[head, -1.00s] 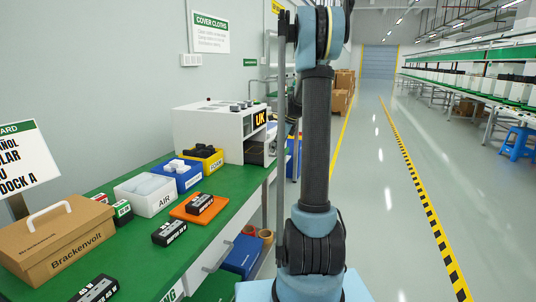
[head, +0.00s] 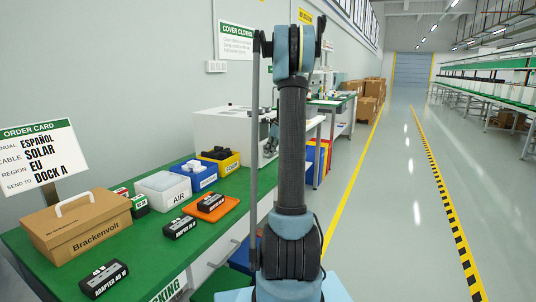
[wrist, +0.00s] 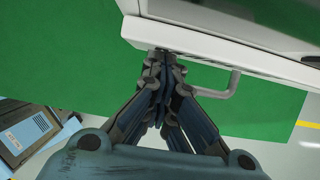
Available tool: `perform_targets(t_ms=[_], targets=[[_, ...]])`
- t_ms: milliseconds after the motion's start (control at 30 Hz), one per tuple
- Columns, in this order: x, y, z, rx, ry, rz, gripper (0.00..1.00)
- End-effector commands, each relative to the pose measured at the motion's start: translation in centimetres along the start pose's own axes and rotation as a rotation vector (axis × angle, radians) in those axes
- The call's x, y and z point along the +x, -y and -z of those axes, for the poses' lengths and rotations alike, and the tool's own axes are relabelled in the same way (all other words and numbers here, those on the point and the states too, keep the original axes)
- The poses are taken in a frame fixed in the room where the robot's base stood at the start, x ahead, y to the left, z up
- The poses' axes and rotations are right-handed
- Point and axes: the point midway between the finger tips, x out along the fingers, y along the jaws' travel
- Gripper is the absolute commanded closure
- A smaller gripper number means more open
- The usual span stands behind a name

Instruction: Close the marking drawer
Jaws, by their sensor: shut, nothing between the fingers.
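The white marking machine (head: 225,130) stands at the far end of the green bench in the head view, its right side partly behind my arm. In the wrist view a white drawer front (wrist: 215,52) with a grey bar handle (wrist: 228,88) crosses the top. A dark area lies behind this front; I cannot tell how far out the drawer is. My gripper (wrist: 163,57) is shut and empty, its fingertips at the drawer front's lower edge, left of the handle. Whether they touch is unclear. My gripper is small and partly hidden in the head view.
On the green bench (head: 150,235) stand a Brackenvolt box (head: 55,235), a white AIR bin (head: 155,198), blue and yellow bins, an orange tray (head: 222,212) and black adapters. An order card (head: 40,155) stands at left. The grey aisle floor at right is clear.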

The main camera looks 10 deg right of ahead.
Motion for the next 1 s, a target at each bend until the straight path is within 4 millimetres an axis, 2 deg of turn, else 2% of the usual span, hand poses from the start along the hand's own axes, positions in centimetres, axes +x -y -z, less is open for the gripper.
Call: perform_targets(t_ms=[367,467,633,1000], targets=[[0.1,0.0,-0.2,-0.003,0.008,-0.002,1.00],[-0.2,0.1,0.7,-0.002,0.007,-0.002,1.00],[-1.2,0.6,3.2,0.000,0.003,-0.002,1.00],[-8.4,0.5,3.1,-0.002,0.002,-0.001,1.00]])
